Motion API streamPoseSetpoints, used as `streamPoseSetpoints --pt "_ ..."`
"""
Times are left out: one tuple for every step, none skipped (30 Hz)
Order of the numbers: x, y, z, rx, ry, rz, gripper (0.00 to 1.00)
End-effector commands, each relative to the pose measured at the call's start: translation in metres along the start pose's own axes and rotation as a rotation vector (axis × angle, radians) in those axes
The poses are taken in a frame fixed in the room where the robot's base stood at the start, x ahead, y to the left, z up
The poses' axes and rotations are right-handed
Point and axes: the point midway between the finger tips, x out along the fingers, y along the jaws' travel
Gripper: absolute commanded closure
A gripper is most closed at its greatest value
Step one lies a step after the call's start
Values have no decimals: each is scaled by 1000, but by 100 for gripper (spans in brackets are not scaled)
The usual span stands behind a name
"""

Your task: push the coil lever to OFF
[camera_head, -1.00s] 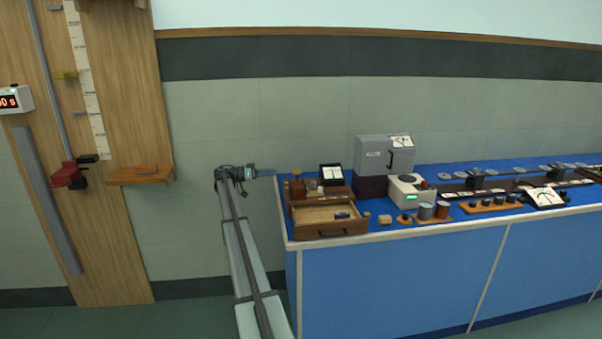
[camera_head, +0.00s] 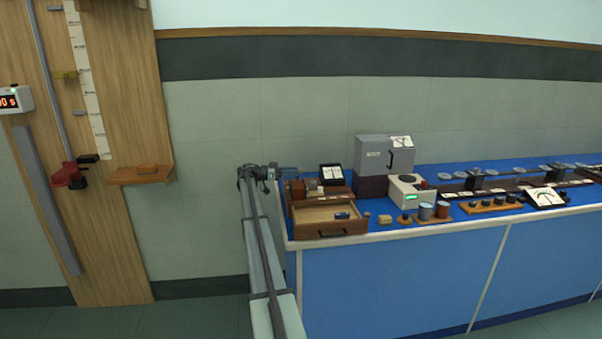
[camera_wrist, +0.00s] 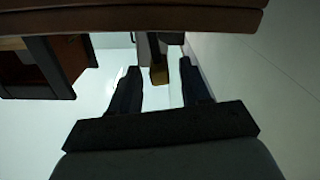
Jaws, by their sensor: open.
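My gripper (camera_head: 291,171) is open at the left end of the blue bench, beside a wooden box with an open drawer (camera_head: 292,216). In the wrist view my gripper (camera_wrist: 158,66) has its two dark fingers apart. A dark bar with a yellow-brown end (camera_wrist: 158,76) shows between them and is not clasped; I cannot tell whether it touches a finger. It may be the coil lever, but I cannot tell for sure. No OFF marking is readable in either view.
A brown panel edge (camera_wrist: 150,20) and a black-framed part (camera_wrist: 50,65) lie close to the fingers in the wrist view. A dark-framed meter (camera_head: 331,174) stands on the box. A grey instrument (camera_head: 373,153) and several small parts stand farther right.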

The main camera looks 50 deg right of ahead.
Motion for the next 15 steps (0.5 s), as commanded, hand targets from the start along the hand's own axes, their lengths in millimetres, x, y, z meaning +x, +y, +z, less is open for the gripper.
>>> streamPoseSetpoints --pt "9 0 0 0 0 1 53" --pt "13 0 0 0 0 0 53" --pt "17 0 0 0 0 0 53" --pt "21 0 0 0 0 0 53" --pt "24 0 0 0 0 1 53" --pt "28 0 0 0 0 1 53" --pt "31 0 0 0 0 1 53" --pt "33 0 0 0 0 1 53" --pt "36 0 0 0 0 0 53" --pt "37 0 0 0 0 0 53" --pt "38 0 0 0 0 0 53" --pt "39 0 0 0 0 -1 53" --pt "40 0 0 0 0 -1 53" --pt "40 0 0 -1 0 -1 53" --pt "41 0 0 -1 0 -1 53"
